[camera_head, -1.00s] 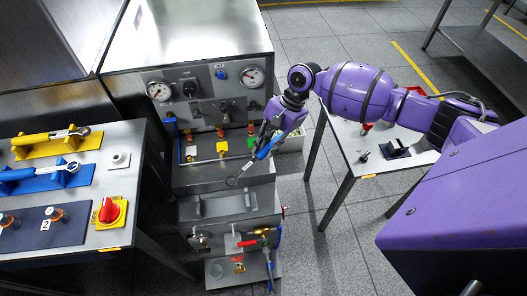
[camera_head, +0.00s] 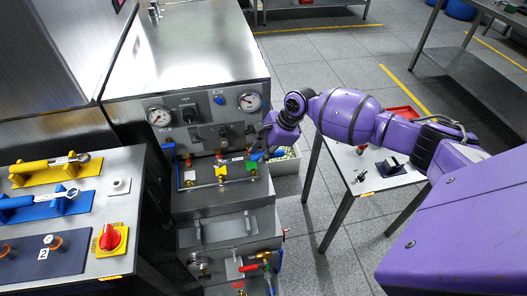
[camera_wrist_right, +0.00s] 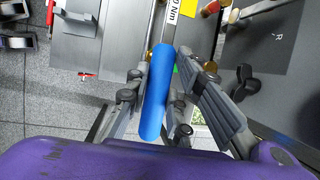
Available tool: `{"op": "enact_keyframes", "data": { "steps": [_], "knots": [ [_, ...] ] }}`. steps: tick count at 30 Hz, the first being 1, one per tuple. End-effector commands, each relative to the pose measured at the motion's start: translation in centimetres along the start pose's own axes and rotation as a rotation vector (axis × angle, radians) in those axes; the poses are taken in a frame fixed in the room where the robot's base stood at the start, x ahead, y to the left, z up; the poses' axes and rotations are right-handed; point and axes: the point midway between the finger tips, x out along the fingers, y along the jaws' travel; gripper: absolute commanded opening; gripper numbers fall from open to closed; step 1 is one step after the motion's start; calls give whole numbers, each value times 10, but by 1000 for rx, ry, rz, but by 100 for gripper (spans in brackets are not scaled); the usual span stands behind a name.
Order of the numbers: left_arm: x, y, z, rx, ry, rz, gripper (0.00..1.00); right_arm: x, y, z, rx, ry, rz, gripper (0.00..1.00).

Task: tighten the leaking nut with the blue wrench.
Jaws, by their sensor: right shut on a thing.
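My right gripper (camera_head: 265,147) is in front of the gauge panel, near the green tag (camera_head: 251,168). In the right wrist view it (camera_wrist_right: 160,80) is shut on a blue-handled tool (camera_wrist_right: 156,95); the tool's working end is not clear. Brass-coloured fittings sit along the pipe by the white tag (camera_head: 190,175), yellow tag (camera_head: 221,172) and green tag. I cannot tell which nut leaks or whether the tool touches one. My left gripper is not in view.
The left table also carries a yellow wrench (camera_head: 48,165), a red knob on a yellow plate (camera_head: 112,239) and a numbered dark board (camera_head: 70,262). The panel has two gauges (camera_head: 159,116). A side table (camera_head: 375,184) stands under my right arm. Valves are low in front.

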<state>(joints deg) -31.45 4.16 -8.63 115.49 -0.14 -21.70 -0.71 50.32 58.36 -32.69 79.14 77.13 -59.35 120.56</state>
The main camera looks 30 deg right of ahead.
Motion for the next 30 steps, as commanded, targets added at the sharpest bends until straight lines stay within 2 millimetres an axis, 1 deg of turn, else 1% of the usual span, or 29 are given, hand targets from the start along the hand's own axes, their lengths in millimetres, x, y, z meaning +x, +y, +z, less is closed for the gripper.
{"op": "enact_keyframes", "data": {
  "steps": [1,6,10,15,21,30],
  "knots": [
    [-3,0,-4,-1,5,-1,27,-3,-2,3,0,-4,-5,0],
    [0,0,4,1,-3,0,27,21,4,-8,2,-3,2,0],
    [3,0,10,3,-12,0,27,34,6,-14,1,-1,1,0],
    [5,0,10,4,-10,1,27,46,8,-19,0,-3,0,0],
    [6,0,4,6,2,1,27,51,8,-21,-1,-2,-2,0],
    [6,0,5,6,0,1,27,51,8,-21,-2,-2,-2,0]
  ]
}}
